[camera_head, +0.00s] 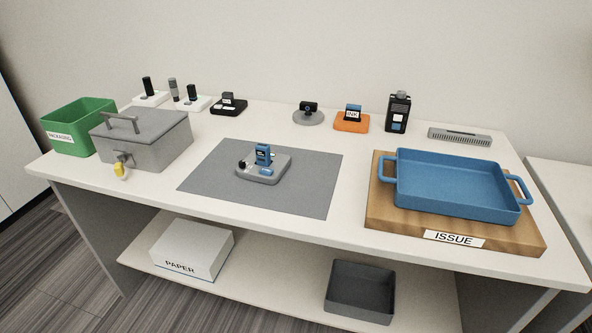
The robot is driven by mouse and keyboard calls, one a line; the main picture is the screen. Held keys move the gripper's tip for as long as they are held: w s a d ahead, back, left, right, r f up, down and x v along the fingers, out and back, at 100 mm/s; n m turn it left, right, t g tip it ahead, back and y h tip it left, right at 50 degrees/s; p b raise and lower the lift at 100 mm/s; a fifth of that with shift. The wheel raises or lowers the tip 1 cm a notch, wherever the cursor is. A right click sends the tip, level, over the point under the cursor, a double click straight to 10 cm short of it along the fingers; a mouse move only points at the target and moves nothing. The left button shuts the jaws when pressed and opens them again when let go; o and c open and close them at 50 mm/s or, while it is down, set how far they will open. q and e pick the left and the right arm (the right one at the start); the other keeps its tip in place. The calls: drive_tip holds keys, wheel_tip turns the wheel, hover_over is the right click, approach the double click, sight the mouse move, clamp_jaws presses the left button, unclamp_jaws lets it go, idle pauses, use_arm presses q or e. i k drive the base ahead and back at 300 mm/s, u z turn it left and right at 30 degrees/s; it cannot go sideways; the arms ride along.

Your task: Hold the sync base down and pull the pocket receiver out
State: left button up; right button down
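The grey sync base (257,176) sits on a dark grey mat (305,182) in the middle of the table. A blue pocket receiver (263,154) stands upright in it. A small black knob or part is at the base's left, and a small light blue part lies at its front right. Neither of my grippers is in view, and nothing touches the base or the receiver.
A blue tray (455,186) rests on a wooden board (385,229) marked ISSUE at right. A grey lidded box (150,140) and green bin (76,122) stand at left. Small devices line the back, including an orange stand (351,127). The mat is otherwise clear.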

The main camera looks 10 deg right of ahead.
sight(263, 150)
drive_tip(key=z, duration=0.4)
drive_tip(key=k, duration=0.9)
drive_tip(key=u, duration=0.7)
drive_tip(key=i, duration=0.75)
drive_tip(key=u, duration=0.5)
drive_tip(key=i, duration=0.95)
drive_tip(key=z, duration=0.4)
